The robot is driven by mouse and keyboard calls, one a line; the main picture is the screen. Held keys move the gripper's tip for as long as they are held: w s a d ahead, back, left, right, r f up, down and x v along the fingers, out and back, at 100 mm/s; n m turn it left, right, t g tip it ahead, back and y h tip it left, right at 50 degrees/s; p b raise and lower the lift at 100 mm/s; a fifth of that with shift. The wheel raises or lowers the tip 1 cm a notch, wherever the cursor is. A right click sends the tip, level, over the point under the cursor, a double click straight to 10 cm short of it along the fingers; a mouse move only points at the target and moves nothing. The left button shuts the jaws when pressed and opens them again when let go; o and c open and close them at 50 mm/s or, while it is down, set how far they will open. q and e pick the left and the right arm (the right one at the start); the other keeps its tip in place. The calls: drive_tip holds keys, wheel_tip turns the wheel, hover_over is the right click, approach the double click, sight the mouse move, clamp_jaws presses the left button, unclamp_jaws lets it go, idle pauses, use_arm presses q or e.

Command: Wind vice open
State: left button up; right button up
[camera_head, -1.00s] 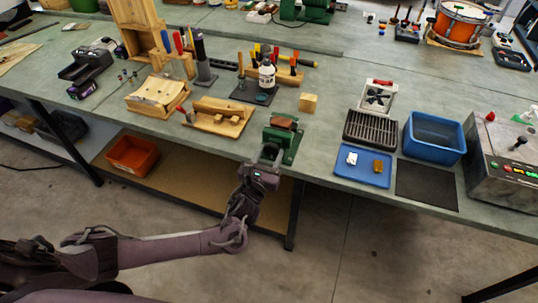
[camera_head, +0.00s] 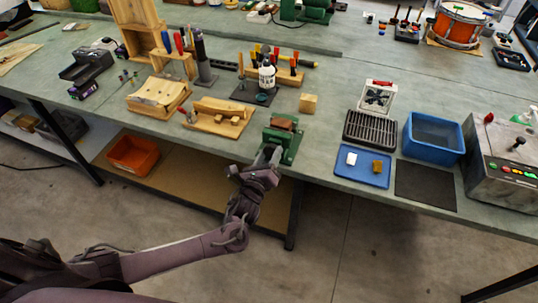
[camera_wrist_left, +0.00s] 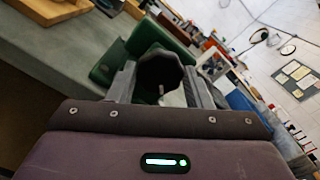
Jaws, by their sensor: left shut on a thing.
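The green vice (camera_head: 292,146) stands at the front edge of the bench, with a brown block or jaw facing on its top. In the left wrist view its green body (camera_wrist_left: 145,38) is behind a dark round knob (camera_wrist_left: 160,74). My left gripper (camera_head: 270,154) reaches up to the front of the vice from below. Its two grey fingers (camera_wrist_left: 161,86) are on either side of the knob, and it is shut on it. The gap between the vice jaws is too small to tell. My right gripper is not in view.
A wooden jig (camera_head: 218,118) and a small wood block (camera_head: 308,103) are near the vice. To the right are a blue tray (camera_head: 345,174), a dark grille (camera_head: 370,130) and a blue bin (camera_head: 433,138). An orange bin (camera_head: 132,155) sits on the lower shelf.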

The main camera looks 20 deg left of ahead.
use_arm(q)
drive_tip(key=n, duration=0.5)
drive_tip(key=shift+n, duration=0.3)
drive_tip(key=n, duration=0.6)
drive_tip(key=shift+f, duration=0.1)
drive_tip(key=n+b, duration=0.1)
drive_tip(key=n, duration=0.5)
drive_tip(key=shift+n, duration=2.6)
drive_tip(key=shift+r, duration=0.25)
drive_tip(key=o, duration=1)
drive_tip(key=shift+w+f, duration=0.15)
drive_tip(key=shift+f, duration=0.05)
